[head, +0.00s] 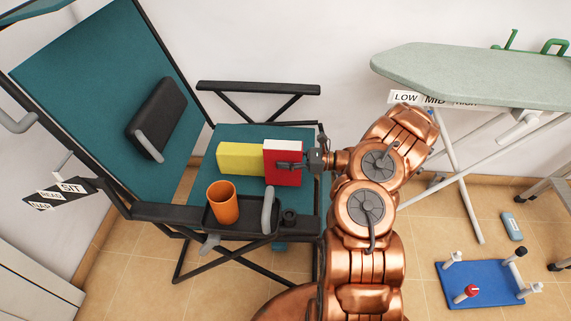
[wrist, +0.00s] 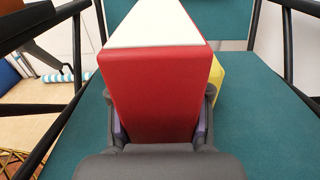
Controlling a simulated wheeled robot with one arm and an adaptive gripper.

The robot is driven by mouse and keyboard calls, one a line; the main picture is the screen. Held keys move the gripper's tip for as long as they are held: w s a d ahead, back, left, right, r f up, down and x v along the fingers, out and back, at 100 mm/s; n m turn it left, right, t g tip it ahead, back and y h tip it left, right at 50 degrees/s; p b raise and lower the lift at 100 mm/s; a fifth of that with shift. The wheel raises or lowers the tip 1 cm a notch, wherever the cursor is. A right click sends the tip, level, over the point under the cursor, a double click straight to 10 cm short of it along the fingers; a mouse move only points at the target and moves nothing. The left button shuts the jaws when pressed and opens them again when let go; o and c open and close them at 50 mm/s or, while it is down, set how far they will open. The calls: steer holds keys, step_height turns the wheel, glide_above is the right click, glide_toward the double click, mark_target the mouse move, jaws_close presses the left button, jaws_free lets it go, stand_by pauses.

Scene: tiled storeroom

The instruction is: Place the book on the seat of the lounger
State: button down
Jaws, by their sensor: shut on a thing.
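The book (head: 282,163) has a red cover and white page edges and stands upright over the seat of the lounger. My gripper (head: 291,166) comes from the right and is shut on it. In the wrist view the book (wrist: 155,85) fills the middle, between the two fingers of my gripper (wrist: 162,128). The lounger's teal seat (head: 240,133) also shows around the book in the wrist view (wrist: 265,125). Whether the book's lower edge touches the seat is hidden.
A yellow block (head: 240,158) lies on the seat, just left of the book. An orange cup (head: 223,203) stands in the tray (head: 252,226) on the near armrest. The far armrest (head: 258,88) borders the seat. An ironing board (head: 470,75) stands at right.

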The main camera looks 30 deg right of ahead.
steer(key=shift+f, duration=1.15)
steer(key=shift+c, duration=2)
jaws_free()
steer(key=shift+f, duration=0.1)
steer(key=v, duration=1.2)
steer(key=shift+p, duration=0.4)
